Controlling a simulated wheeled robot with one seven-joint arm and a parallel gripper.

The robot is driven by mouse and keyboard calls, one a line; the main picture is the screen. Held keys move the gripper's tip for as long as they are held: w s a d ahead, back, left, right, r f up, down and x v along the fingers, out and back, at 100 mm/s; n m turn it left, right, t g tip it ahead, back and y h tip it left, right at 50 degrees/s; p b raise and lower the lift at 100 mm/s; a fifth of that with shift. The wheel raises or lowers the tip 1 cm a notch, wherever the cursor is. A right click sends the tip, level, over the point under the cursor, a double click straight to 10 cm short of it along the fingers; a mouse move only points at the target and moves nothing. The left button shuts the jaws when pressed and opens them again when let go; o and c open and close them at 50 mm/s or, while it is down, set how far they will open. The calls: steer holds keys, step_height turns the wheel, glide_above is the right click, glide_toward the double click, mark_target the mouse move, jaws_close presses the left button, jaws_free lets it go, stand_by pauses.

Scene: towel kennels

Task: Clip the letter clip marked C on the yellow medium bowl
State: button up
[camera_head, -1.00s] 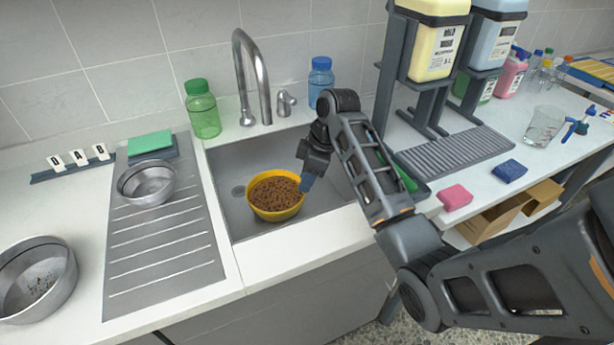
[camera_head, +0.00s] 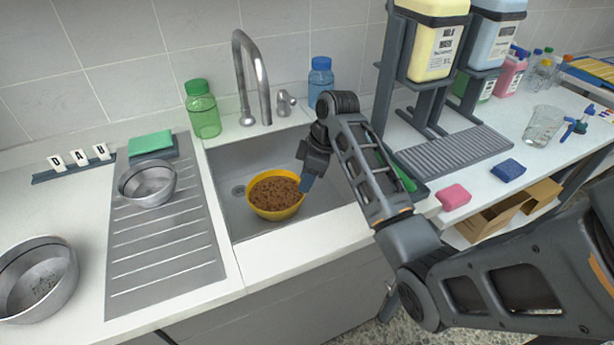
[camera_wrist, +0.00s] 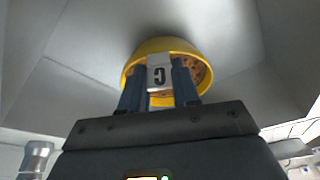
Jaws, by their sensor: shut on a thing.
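The yellow bowl (camera_head: 272,212) is filled with brown kibble and sits in the sink. It also shows in the wrist view (camera_wrist: 160,45). My gripper (camera_head: 305,184) is at the bowl's right rim. In the wrist view, my gripper (camera_wrist: 160,88) is shut on the white clip marked C (camera_wrist: 160,74), which lies between the two blue fingers. The clip overlaps the bowl's near rim in that view. I cannot tell whether it grips the rim. In the head view the clip is hidden by the gripper.
A rack (camera_head: 75,167) with clips D, A and B stands at the left. A small steel bowl (camera_head: 148,186) sits on the drainboard (camera_head: 165,260), and a larger one (camera_head: 35,280) stands front left. The faucet (camera_head: 252,75) rises behind the sink (camera_head: 240,228).

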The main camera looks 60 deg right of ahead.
steer(key=shift+f+p, duration=0.4)
steer(key=shift+f, duration=0.55)
stand_by(2.4)
steer(key=o, duration=1.1)
steer(key=shift+c, duration=0.2)
steer(key=shift+o, duration=0.5)
steer(key=o, duration=0.4)
steer(key=shift+r+p, duration=1.35)
steer(key=shift+r, duration=0.05)
steer(key=shift+r+p, duration=0.45)
steer(key=shift+r, duration=0.7)
